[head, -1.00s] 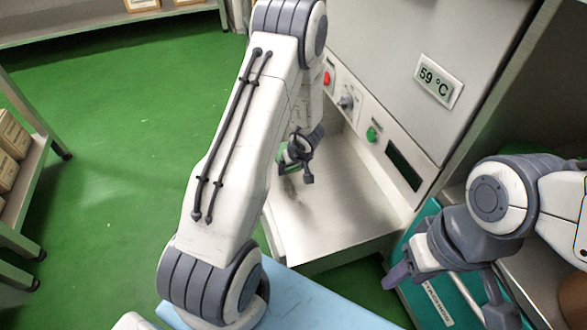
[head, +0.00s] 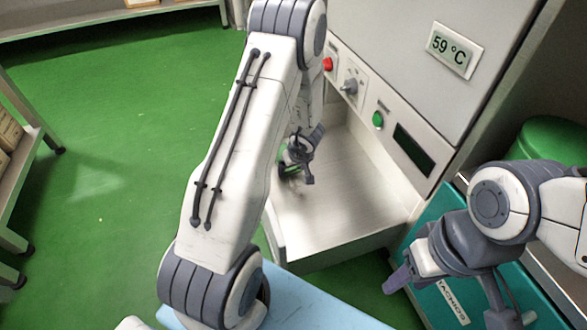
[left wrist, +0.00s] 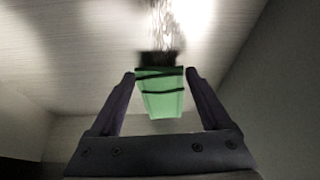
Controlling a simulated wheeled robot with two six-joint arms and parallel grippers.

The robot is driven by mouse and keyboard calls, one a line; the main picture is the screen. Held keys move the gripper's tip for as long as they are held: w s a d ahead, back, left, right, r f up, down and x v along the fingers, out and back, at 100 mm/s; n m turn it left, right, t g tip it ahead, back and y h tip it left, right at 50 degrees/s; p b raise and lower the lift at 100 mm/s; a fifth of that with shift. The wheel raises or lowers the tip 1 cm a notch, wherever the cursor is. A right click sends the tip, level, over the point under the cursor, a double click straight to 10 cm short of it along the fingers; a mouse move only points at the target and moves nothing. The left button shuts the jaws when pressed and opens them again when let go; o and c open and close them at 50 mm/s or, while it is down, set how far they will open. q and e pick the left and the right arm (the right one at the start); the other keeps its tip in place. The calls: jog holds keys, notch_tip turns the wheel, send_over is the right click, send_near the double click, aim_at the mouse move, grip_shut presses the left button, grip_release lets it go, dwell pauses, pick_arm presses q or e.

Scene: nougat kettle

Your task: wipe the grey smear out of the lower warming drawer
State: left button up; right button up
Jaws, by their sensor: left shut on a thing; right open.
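My left gripper (head: 302,155) is inside the open metal drawer (head: 345,215). It is shut on a green-handled tool (left wrist: 161,98) with two dark bands and a dark tip; the tool also shows partly behind the gripper in the head view (head: 285,162). In the left wrist view the tip is at or close to the pale drawer floor; I cannot tell if it touches. A faint grey smear (head: 291,186) shows on the drawer floor just below the gripper, partly hidden by my arm. My right gripper (head: 445,298) is open and empty, outside the drawer at the lower right.
A control panel with a red button (head: 327,64), a knob (head: 349,87) and a green button (head: 378,120) rises behind the drawer. The display (head: 450,49) reads 59 °C. A teal case (head: 456,292) is beside my right gripper. A blue surface (head: 315,302) lies in front.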

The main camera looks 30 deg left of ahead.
pick_arm(q)
jog(key=shift+f+b, duration=0.75)
jog(key=shift+f, duration=0.3)
dwell(0.4)
